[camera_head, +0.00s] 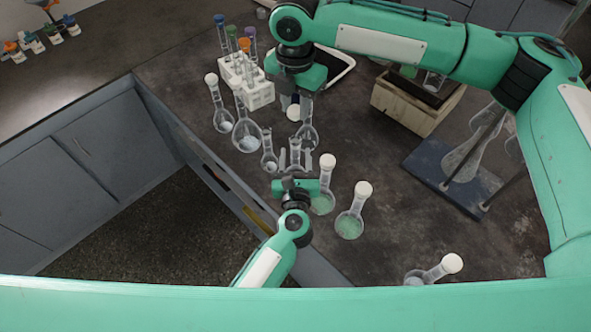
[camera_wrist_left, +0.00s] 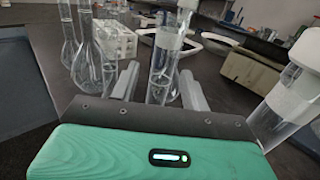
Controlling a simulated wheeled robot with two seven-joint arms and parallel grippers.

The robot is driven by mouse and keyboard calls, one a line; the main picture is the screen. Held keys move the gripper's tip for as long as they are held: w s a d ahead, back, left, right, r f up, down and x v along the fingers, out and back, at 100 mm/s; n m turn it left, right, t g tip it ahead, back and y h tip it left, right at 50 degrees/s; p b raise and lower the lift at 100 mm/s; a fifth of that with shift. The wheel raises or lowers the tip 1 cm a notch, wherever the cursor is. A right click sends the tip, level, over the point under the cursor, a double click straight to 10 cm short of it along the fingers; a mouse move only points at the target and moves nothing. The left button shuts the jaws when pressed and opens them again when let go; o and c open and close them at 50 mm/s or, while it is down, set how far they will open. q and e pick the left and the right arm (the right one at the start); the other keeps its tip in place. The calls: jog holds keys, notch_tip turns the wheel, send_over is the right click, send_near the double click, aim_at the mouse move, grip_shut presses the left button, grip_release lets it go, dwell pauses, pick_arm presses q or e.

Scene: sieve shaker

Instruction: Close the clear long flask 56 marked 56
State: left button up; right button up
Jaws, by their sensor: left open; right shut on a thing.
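A clear long-necked flask (camera_wrist_left: 162,75) stands upright between the open fingers of my left gripper (camera_wrist_left: 158,85) in the left wrist view. Its neck bears a pale band; I cannot read a number. In the head view my left gripper (camera_head: 294,160) reaches in low from the front, its fingers on either side of clear glass. My right gripper (camera_head: 296,106) points down just beyond it, shut on a white stopper (camera_head: 293,114). Another clear flask (camera_head: 308,135) stands beside the right gripper, its neck partly hidden by it. Which flask is 56 I cannot tell.
White-stoppered flasks with green contents (camera_head: 349,225) stand close on the right. A wooden box (camera_head: 405,108) and a blue stand (camera_head: 432,171) are farther right. The counter's front edge is near.

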pick_arm(q)
jog(key=shift+w, duration=0.6)
grip_shut()
pick_arm(e)
jog(key=shift+f, duration=2.45)
jog(key=shift+f, duration=0.9)
jog(key=shift+f, duration=0.6)
